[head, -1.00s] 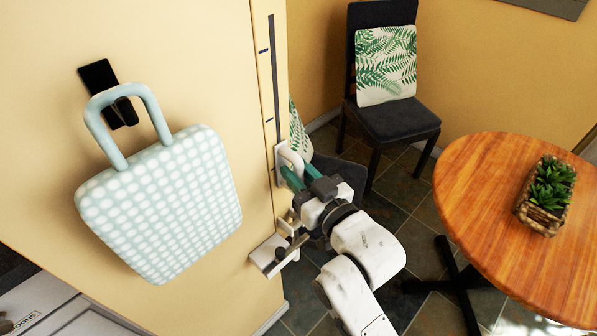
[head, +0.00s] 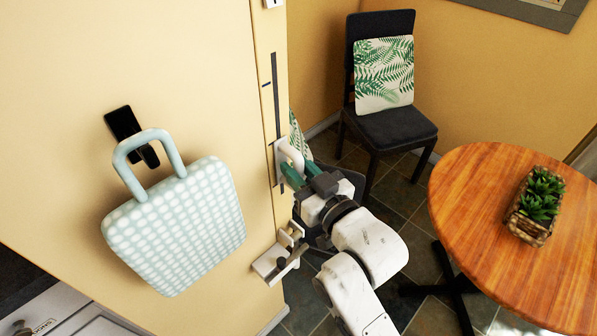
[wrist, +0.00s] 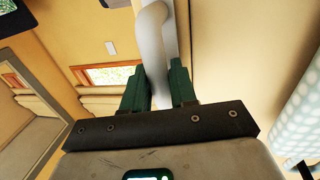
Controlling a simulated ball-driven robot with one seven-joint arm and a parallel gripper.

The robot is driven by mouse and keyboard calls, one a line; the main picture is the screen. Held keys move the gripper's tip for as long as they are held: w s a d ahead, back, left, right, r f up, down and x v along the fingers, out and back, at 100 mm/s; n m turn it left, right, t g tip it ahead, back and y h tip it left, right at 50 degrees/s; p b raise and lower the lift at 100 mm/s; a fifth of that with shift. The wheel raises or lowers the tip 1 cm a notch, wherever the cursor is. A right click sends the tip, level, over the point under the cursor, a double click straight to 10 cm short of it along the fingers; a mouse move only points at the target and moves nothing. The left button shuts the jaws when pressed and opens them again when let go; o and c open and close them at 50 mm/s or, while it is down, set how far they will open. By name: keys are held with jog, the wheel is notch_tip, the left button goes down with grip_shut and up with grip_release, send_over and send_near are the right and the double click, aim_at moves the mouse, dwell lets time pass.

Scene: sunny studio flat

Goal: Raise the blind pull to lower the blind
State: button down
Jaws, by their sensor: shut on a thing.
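The blind pull is a white looped handle (head: 292,153) on a plate. It rides on a dark vertical slot (head: 276,85) with tick marks on the wall edge. The pull sits in the lower part of the slot, with a short piece of slot showing below. My gripper (head: 301,172) is shut on the handle with its green fingers. In the wrist view the white handle (wrist: 153,45) passes between the two fingers (wrist: 155,88). I cannot make out the blind itself.
A dotted pale-blue bag (head: 178,225) hangs from a black hook (head: 131,133) left of the slot. A pale bracket with a dark knob (head: 276,262) juts out below the pull. A round wooden table (head: 470,205) and a dark chair (head: 395,128) stand at the right.

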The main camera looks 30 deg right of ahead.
notch_tip(320, 180, up, 6)
jog(key=p, duration=0.3)
jog(key=shift+r, duration=0.1)
jog(key=c, duration=1)
grip_release()
jog(key=shift+f, duration=0.2)
jog(key=shift+c, duration=0.2)
jog(key=shift+s, duration=0.15)
jog(key=s+d+b, duration=0.1)
jog(key=s, duration=0.9)
jog(key=shift+s+d+b, duration=0.15)
jog(key=shift+s+b, duration=0.1)
jog(key=shift+b, duration=0.15)
